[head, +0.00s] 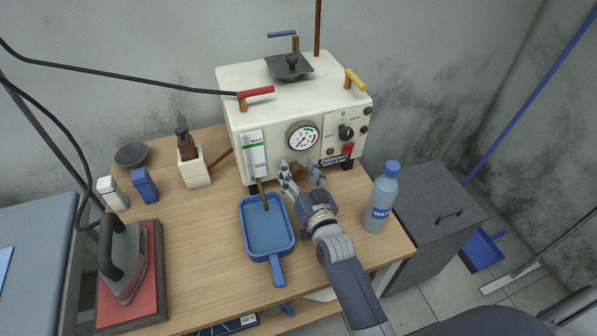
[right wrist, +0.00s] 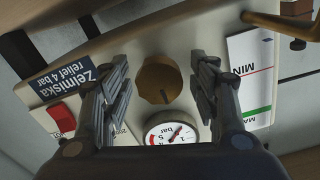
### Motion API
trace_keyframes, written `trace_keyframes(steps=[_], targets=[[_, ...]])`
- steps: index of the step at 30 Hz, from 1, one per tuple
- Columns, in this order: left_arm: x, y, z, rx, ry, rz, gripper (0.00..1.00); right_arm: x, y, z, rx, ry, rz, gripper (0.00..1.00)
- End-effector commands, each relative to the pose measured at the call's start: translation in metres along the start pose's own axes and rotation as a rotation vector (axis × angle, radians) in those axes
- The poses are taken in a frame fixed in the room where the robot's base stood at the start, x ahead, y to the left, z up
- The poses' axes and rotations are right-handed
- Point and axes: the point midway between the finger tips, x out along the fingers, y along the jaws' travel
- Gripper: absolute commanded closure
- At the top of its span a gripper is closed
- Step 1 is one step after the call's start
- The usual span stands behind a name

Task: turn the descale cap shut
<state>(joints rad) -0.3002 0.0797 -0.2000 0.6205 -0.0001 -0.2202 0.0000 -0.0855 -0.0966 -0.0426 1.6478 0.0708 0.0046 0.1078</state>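The descale cap is a round brass-brown knob (right wrist: 159,82) on the front of the cream machine (head: 295,92), below the pressure gauge (head: 302,137). A dark line on its face points toward the gauge in the right wrist view. In the head view the cap (head: 297,171) shows partly between my fingers. My right gripper (head: 301,174) is open, with one finger on each side of the cap. In the right wrist view, gaps show between the cap and both fingers. My left gripper is not in view.
A brass spout (head: 262,195) hangs over the dustpan. An iron (head: 122,268) stands on a red pad at the left. A red switch (head: 347,152) is right of the cap.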

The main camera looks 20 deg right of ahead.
Motion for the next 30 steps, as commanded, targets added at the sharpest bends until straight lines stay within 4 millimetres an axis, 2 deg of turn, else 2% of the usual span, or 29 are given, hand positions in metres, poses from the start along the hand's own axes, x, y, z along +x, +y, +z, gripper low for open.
trace_keyframes(steps=[7, 11, 24, 30], targets=[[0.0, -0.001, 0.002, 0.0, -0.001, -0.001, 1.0, -0.002, 0.0, 0.0, -0.001, 0.0, 0.0, 0.45], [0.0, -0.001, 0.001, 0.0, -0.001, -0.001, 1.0, -0.012, 0.0, 0.002, -0.001, -0.002, 0.0, 0.45], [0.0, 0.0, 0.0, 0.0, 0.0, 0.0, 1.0, -0.093, 0.0, 0.001, 0.0, -0.003, 0.001, 0.45], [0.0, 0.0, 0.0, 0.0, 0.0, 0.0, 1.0, -0.115, 0.0, 0.001, 0.0, -0.001, 0.0, 0.45]])
